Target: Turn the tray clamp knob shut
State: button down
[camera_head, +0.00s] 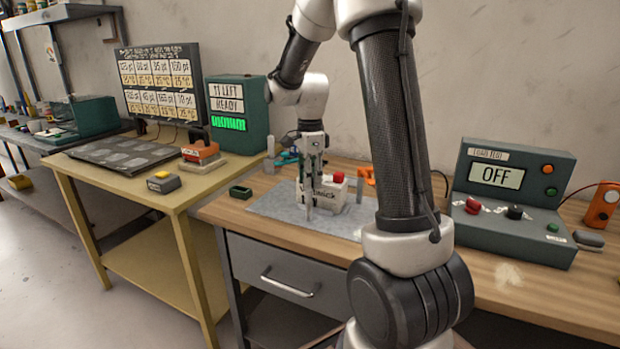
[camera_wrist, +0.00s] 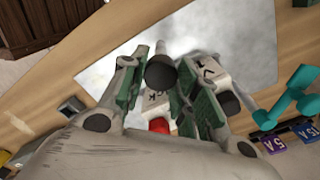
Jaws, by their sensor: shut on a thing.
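A white fixture block (camera_head: 330,196) with a red top (camera_head: 338,177) and dark lettering stands on the grey mat (camera_head: 270,207). My gripper (camera_head: 309,195) points down at the front left of this block. In the wrist view my gripper (camera_wrist: 158,82) has its green-padded fingers closed in on a dark round knob (camera_wrist: 161,73) with a pale stem. I take this for the tray clamp knob; its contact faces are partly hidden by the fingers. The red part (camera_wrist: 158,125) shows below it, between the fingers. In the head view the fingers hide the knob.
A small green tray (camera_head: 240,192) lies left of the mat. Teal parts (camera_head: 288,157) and an orange part (camera_head: 366,175) lie behind. A yellow table (camera_head: 120,190) adjoins at left. The mat's front left is clear.

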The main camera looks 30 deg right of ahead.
jog(key=c, duration=1.1)
grip_release()
jog(key=shift+o, duration=0.2)
notch_tip(320, 180, up, 12)
